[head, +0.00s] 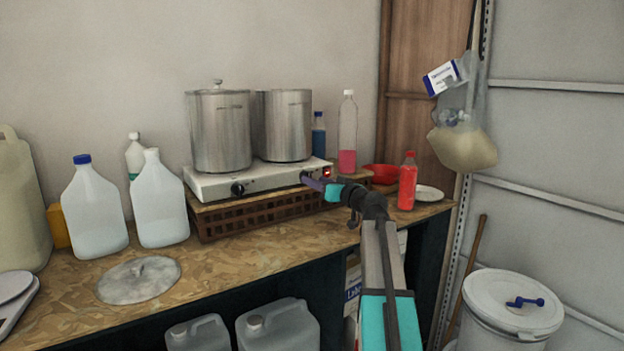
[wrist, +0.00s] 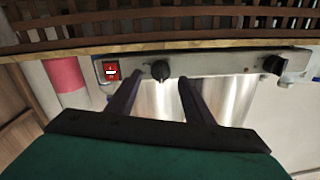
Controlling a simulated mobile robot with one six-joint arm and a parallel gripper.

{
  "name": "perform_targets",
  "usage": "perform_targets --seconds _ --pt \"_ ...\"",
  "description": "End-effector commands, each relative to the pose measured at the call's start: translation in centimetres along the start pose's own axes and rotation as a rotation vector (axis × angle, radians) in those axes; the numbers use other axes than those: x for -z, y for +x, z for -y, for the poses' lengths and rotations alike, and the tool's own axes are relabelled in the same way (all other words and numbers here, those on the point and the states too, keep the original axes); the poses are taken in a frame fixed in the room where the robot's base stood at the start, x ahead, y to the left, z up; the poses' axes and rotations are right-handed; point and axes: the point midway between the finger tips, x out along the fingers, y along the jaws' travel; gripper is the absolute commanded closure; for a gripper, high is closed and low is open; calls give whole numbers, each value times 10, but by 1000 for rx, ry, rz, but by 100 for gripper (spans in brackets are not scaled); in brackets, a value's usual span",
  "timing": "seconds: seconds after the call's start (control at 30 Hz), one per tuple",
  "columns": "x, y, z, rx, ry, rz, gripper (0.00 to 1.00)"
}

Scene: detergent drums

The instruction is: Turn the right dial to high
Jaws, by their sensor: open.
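A white two-burner hotplate (head: 270,178) stands on a brown slatted crate on the workbench. Its left dial (head: 237,189) is black and clear of my arm. The right dial (wrist: 160,70) is a black knob beside the lit red switch (wrist: 111,71); in the head view it is largely hidden by my gripper. My gripper (head: 312,183) is at the hotplate's front right. In the wrist view, which is upside down, its two dark fingers (wrist: 159,80) are open, with the right dial between their tips. I cannot tell whether they touch it. The dial's setting is unreadable.
Two steel pots (head: 221,132) (head: 284,125) stand on the hotplate. A red bottle (head: 408,182), a red bowl (head: 380,176) and a clear bottle with pink liquid (head: 348,135) are close on the right. White jugs (head: 94,210) stand left; the bench front is mostly clear.

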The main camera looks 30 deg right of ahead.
Motion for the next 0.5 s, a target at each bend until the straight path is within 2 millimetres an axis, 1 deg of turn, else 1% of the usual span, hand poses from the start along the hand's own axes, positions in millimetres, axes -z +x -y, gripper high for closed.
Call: perform_targets --seconds 0.03,0.2,0.33,0.5 --pt "1 8 0 2 0 1 53" --pt "0 26 0 2 0 1 53" --pt "0 34 0 1 0 1 53" --pt "0 38 1 2 0 1 53"
